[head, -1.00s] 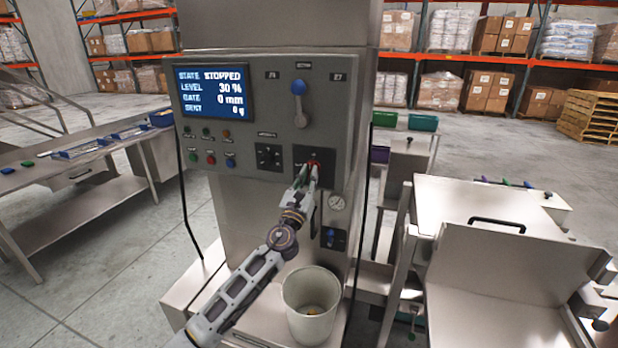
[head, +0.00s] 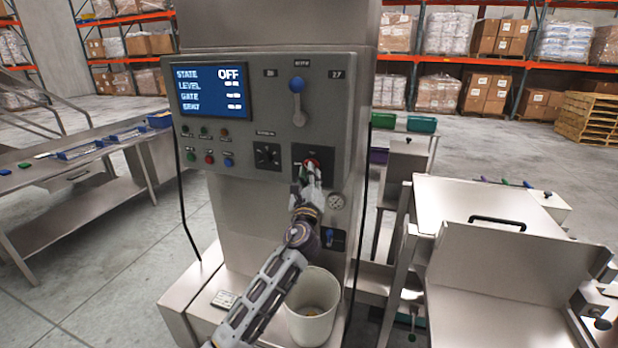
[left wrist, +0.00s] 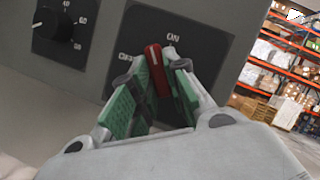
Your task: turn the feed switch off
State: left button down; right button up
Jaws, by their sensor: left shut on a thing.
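The feed switch shows as a red handle (left wrist: 157,70) on a dark plate (left wrist: 205,50) in the left wrist view, with ON lettered above it and OFF partly hidden at its left. My left gripper (left wrist: 160,80) is shut on the red handle, with a green-padded finger on each side. In the head view the left gripper (head: 311,172) reaches up to the switch plate on the machine's grey panel, and red shows at its fingertips. My right gripper is not in view.
A lever with a blue knob (head: 297,84) is above the switch, and a black dial (head: 267,156) is to its left. A white bucket (head: 311,315) stands under my left arm.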

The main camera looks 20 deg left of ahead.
pick_arm(q)
jog(key=shift+d+r+n+g+y+p, duration=0.15)
jog(key=shift+n+g+y+p, duration=0.4)
jog(key=shift+n, duration=1.55)
jog(key=shift+r+n+g+y+p, duration=0.15)
jog(key=shift+n+g+p, duration=0.6)
jog(key=shift+n, duration=1.35)
jog(key=shift+d+r+n+g+y+p, duration=0.1)
jog(key=shift+n+g+y+p, duration=0.6)
jog(key=shift+n, duration=1.4)
jog(key=shift+h, duration=0.3)
jog(key=c, duration=1.4)
grip_release()
jog(key=shift+s, duration=0.15)
jog(key=shift+v, duration=5.85)
jog(key=shift+r, duration=0.2)
